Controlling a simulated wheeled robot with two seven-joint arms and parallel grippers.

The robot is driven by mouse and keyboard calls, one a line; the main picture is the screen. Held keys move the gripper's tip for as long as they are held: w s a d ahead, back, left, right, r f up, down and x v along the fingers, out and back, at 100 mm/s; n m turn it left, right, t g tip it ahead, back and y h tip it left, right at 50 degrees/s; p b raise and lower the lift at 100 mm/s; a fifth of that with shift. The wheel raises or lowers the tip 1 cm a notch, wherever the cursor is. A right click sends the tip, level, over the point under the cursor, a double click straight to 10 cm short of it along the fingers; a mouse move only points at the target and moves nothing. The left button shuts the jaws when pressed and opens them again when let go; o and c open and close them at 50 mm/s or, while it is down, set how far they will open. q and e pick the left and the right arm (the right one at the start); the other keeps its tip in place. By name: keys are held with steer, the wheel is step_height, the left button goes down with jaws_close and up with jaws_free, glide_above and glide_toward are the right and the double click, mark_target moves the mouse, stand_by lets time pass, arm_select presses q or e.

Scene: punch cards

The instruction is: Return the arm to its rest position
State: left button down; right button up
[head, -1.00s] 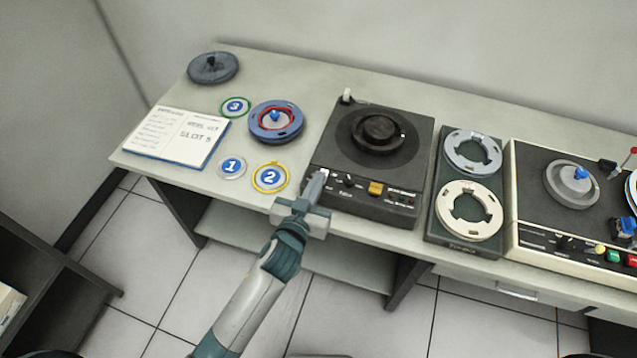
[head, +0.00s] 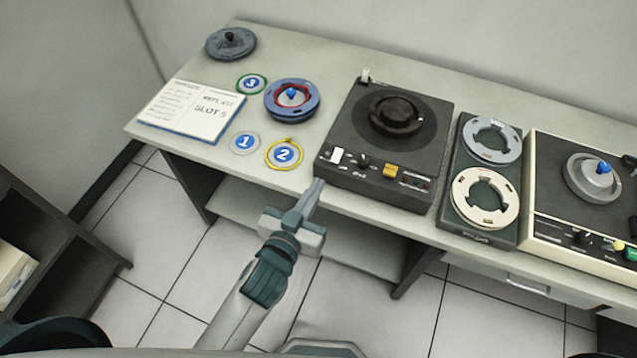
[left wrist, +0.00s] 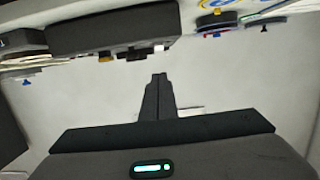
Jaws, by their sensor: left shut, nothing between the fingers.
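My left arm (head: 262,285) reaches up from the bottom of the head view. My left gripper (head: 316,186) is shut and empty, just off the front edge of the desk, in front of the dark turntable machine (head: 345,180). In the left wrist view its closed fingers (left wrist: 157,82) point ahead, with nothing between them. The machine's dark body (left wrist: 110,32) shows above them there. My right gripper is not in view.
On the desk (head: 325,70) lie an open notebook (head: 190,110), numbered discs (head: 285,154), a blue reel (head: 292,100) and a dark reel (head: 231,43). A stand with two rings (head: 481,198) and a cream machine (head: 560,218) stand to the right. The floor (head: 170,250) before the desk is clear.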

arm_select(q)
steer(key=shift+f, duration=0.1)
stand_by(0.5)
